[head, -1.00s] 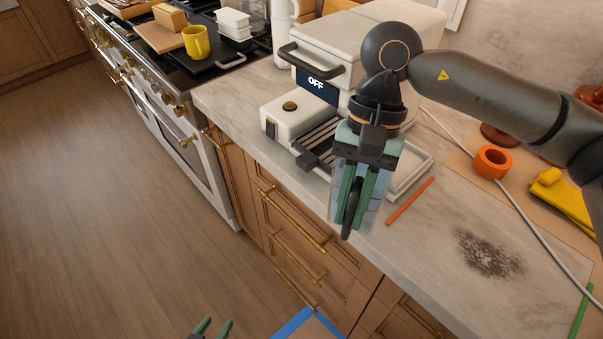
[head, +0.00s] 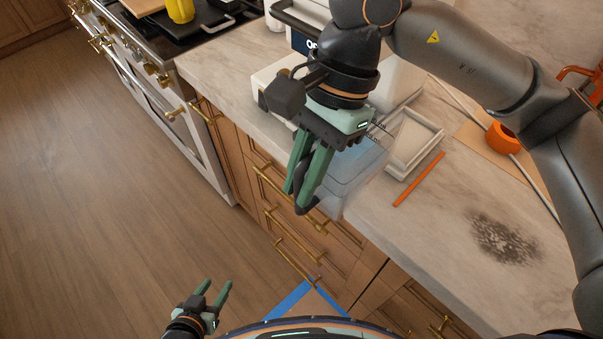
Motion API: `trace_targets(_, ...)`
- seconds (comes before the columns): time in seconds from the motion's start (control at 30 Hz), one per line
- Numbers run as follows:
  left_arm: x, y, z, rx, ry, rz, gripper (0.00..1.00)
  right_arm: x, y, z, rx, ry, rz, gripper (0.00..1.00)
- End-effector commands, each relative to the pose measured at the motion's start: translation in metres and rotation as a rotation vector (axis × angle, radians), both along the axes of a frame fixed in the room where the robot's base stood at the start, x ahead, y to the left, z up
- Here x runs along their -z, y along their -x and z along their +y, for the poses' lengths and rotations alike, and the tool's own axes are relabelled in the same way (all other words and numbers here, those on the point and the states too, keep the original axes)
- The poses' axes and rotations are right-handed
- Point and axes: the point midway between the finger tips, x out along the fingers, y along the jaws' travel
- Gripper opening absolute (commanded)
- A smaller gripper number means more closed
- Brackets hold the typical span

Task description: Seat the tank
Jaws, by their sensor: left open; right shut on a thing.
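The tank (head: 355,172) is a clear, bluish box with a dark handle (head: 306,206). My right gripper (head: 305,190) is shut on that handle and holds the tank over the counter's front edge; whether it touches the counter I cannot tell. The cream machine (head: 268,82) stands behind, mostly hidden by my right arm, with part of its dark display showing. A pale rectangular tray or dock (head: 432,133) lies on the counter beside it, right of the tank. My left gripper (head: 214,288) is open and empty, low in front of the cabinets.
An orange stick (head: 419,180) lies right of the tank. A dark speckled patch (head: 503,238) marks the counter (head: 440,245). An orange ring (head: 503,138) and a pale cable (head: 535,178) are further right. The stove (head: 135,60) is at the left.

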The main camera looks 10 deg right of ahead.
Motion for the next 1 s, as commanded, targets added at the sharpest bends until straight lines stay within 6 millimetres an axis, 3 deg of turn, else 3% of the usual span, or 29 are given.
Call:
trace_targets(0.23,0.009,0.0,0.0,0.0,0.0,0.0,0.5,0.0,-0.001,0.0,0.002,0.001,-0.004,0.0)
trace_targets(1.0,0.025,0.0,0.0,0.001,0.001,0.0,0.5,-0.001,-0.035,-0.044,0.003,0.001,-0.005,0.0)
